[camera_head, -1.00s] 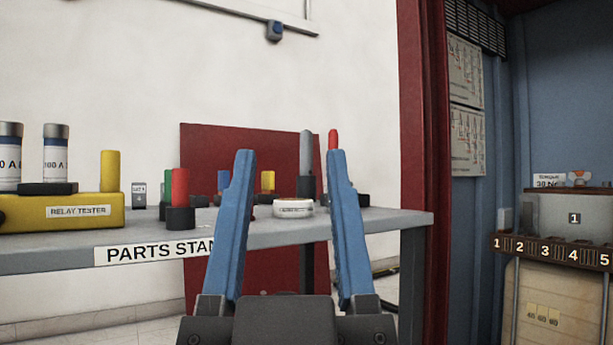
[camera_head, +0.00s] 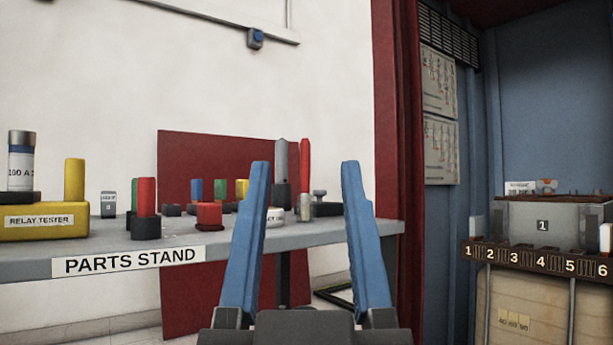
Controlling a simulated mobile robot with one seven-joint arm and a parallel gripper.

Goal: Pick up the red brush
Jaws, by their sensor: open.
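Several red pieces stand on the grey parts stand (camera_head: 315,227), and I cannot tell for sure which is the brush. A tall thin red piece (camera_head: 304,160) stands toward the back, seen between my fingers. A red cylinder (camera_head: 146,195) stands upright in a black base near the front edge, left of my gripper. A short red piece (camera_head: 208,214) sits to its right. My gripper (camera_head: 306,168) has two blue fingers, wide apart with nothing held between them. Its left finger hides part of the stand and a white round item.
A yellow relay tester (camera_head: 40,222) stands at the left. Green, blue and yellow pegs (camera_head: 242,188) stand toward the back. A grey rod (camera_head: 281,160) stands beside the tall red piece. A blue cabinet with a numbered terminal strip (camera_head: 540,258) is at the right.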

